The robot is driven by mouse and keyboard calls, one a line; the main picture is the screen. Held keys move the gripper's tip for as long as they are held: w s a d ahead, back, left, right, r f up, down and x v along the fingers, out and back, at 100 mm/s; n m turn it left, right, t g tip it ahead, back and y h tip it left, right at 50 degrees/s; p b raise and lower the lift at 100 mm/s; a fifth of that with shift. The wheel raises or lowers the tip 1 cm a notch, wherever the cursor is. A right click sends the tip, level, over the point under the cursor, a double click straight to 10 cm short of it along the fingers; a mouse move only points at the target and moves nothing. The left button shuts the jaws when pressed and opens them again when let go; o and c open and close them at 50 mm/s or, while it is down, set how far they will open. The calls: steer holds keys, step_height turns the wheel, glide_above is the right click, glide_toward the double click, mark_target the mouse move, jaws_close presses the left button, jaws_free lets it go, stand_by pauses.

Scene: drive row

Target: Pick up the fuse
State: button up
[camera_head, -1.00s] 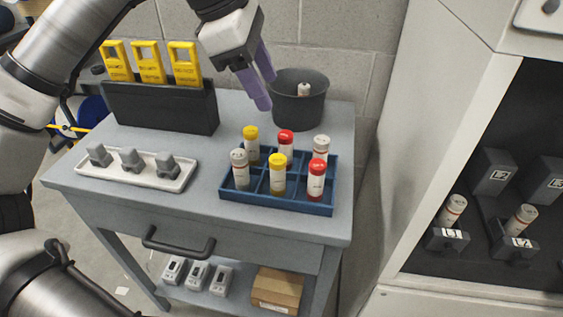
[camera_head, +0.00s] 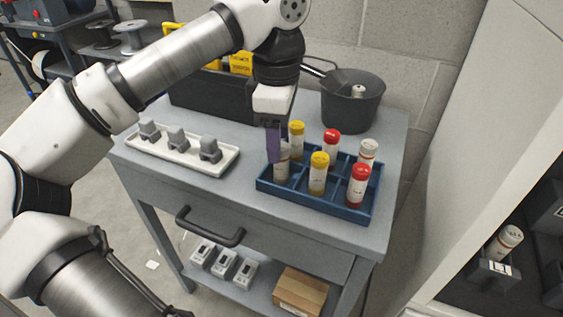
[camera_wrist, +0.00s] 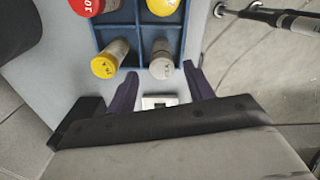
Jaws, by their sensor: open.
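Several capped cylindrical fuses stand upright in a blue compartment tray (camera_head: 318,204) on the grey cart. The front-left one is a grey-capped fuse (camera_head: 282,172), partly hidden behind my gripper (camera_head: 276,158). My gripper is open, pointing down at this fuse. In the wrist view the grey-capped fuse (camera_wrist: 162,62) lies just ahead of and between the spread purple fingertips (camera_wrist: 160,84). A yellow-capped fuse (camera_head: 318,175) and a red-capped fuse (camera_head: 359,187) fill the rest of the front row. Yellow (camera_head: 297,138), red (camera_head: 331,147) and grey (camera_head: 368,154) ones stand behind.
A dark round bin (camera_head: 352,105) holding a fuse stands behind the tray. A white tray with grey knobs (camera_head: 190,158) lies to the left. A black holder (camera_head: 205,95) with yellow devices is behind. A cabinet with fuse holders (camera_head: 492,268) stands at the right.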

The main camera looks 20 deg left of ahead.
mark_target(281, 164)
steer(key=f, duration=0.4)
steer(key=shift+s+d+f, duration=0.1)
steer(key=shift+d+f, duration=0.1)
steer(key=shift+d, duration=0.2)
steer(key=c, duration=1.1)
steer(key=shift+r, duration=0.1)
